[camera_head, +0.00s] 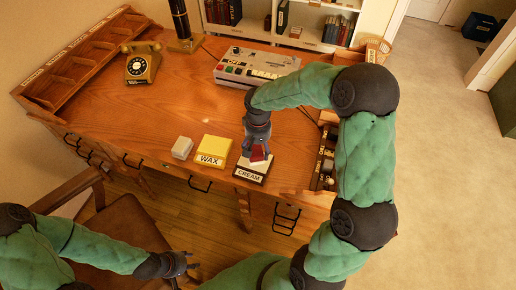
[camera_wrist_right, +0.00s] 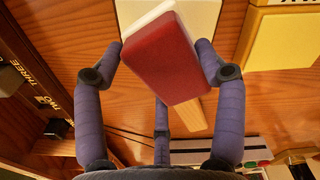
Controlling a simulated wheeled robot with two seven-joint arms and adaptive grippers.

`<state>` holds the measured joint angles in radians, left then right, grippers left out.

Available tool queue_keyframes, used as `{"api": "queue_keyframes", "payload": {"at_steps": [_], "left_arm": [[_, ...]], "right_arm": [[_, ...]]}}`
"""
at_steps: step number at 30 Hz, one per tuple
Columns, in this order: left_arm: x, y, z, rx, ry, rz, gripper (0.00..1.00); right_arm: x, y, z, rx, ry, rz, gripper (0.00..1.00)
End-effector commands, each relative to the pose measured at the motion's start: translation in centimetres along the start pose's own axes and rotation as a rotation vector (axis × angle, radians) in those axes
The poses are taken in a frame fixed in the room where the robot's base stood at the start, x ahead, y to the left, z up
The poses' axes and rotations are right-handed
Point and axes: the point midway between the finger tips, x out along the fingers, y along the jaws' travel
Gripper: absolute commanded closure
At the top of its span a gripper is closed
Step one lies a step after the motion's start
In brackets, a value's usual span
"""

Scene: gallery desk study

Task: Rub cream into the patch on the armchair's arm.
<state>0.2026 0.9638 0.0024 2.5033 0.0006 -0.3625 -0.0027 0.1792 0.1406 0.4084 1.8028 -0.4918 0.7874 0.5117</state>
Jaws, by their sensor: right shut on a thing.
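My right gripper (camera_head: 257,150) is shut on a red pad with a pale face; the pad shows clearly in the wrist view (camera_wrist_right: 160,55) between my fingers (camera_wrist_right: 162,75). In the head view the gripper and pad are right at the cream tin (camera_head: 249,174), a pale block labelled CREAM at the desk's front edge; whether they touch I cannot tell. The brown armchair (camera_head: 125,222) with a wooden arm (camera_head: 62,192) stands at the lower left, partly behind my left arm. I cannot make out the patch. My left gripper (camera_head: 190,264) is open and empty beside the seat.
The wooden desk (camera_head: 190,95) carries a yellow block (camera_head: 214,147) labelled WAX and a small pale block (camera_head: 182,148) left of the cream. A telephone (camera_head: 142,65), a lamp base (camera_head: 185,40) and a control box (camera_head: 255,65) stand further back. Carpet is free at right.

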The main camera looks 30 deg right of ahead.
Motion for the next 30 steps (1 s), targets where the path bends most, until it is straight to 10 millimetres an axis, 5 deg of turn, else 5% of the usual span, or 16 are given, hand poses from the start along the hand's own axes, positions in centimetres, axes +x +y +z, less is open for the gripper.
{"api": "queue_keyframes", "payload": {"at_steps": [18, 30], "left_arm": [[-3.0, 1.1, 0.1, 0.0, 0.0, 0.0, 0.6], [-3.0, 1.1, 0.1, 0.0, 0.0, 0.0, 0.6]], "right_arm": [[-4.3, 0.0, 0.0, -0.001, 0.001, 0.0, 0.55], [-4.3, 0.0, 0.0, -0.001, 0.0, 0.0, 0.55]]}}
